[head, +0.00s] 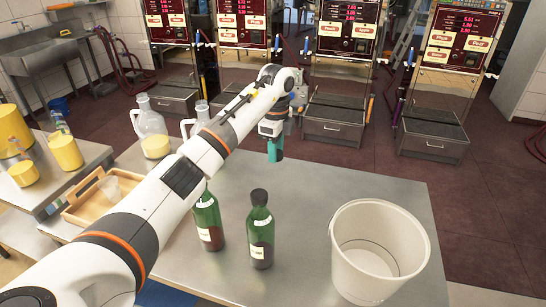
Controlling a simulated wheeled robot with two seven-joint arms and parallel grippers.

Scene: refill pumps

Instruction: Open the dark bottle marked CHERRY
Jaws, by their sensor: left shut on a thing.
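Two dark green bottles stand upright on the steel table. The right bottle (260,232) has a black cap (259,197) on and a pale label. The left bottle (208,222) also has a pale label, but my left arm hides its top, so I cannot tell if it is capped. The label words are too small to read. My left gripper (275,155) points down above the table, behind and above the bottles and apart from them. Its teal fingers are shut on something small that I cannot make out. My right gripper is not in view.
A white bucket (357,285) stands right of the bottles. A glass jug (154,128) with yellow contents stands at the back left, a second jug (202,112) beside it. A wooden tray (75,212) holds a clear beaker (112,188). The table's back right is bare.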

